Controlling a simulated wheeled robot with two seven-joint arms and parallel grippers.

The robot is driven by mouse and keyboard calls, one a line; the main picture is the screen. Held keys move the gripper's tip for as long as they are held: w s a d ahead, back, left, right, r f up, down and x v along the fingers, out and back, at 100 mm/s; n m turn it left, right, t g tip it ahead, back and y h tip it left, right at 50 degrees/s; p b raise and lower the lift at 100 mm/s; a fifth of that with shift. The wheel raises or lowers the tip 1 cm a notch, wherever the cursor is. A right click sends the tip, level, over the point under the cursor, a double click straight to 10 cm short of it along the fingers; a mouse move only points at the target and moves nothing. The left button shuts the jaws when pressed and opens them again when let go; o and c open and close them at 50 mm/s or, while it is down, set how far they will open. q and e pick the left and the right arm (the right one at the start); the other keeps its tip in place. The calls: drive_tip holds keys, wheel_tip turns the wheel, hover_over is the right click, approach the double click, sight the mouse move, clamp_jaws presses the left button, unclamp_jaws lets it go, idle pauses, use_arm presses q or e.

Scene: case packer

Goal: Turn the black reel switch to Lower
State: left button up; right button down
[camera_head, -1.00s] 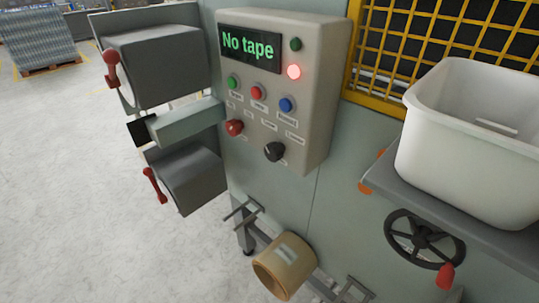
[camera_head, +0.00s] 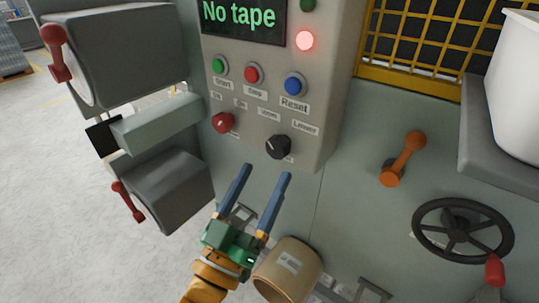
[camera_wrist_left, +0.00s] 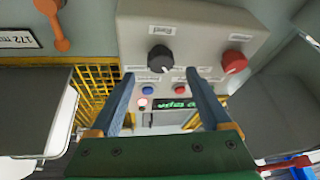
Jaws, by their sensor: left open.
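The black reel switch (camera_head: 278,147) is a round knob low on the right of the grey control panel (camera_head: 335,70). A label reading Lower is at its upper right, and another label is at its upper left. In the left wrist view the black knob (camera_wrist_left: 160,59) shows upside down, beyond my fingers. My left gripper (camera_head: 264,173) is open and empty, its two blue fingers pointing up at the panel just below the knob. The fingers appear apart from the knob. My right gripper is out of view.
A red knob (camera_head: 223,122) sits left of the black one. Green, red and blue (camera_head: 295,84) buttons are above, under a display reading No tape (camera_head: 240,18). An orange lever (camera_head: 403,158) and a handwheel (camera_head: 462,230) are right. A tape roll (camera_head: 289,268) is below.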

sight(275, 154)
use_arm(q)
drive_tip(key=p+x, duration=0.1)
drive_tip(key=x, duration=0.4)
drive_tip(key=shift+w+d, duration=0.2)
drive_tip(key=shift+w, duration=0.1)
drive_tip(key=shift+s, duration=0.1)
drive_tip(key=shift+c, duration=0.9)
clamp_jaws()
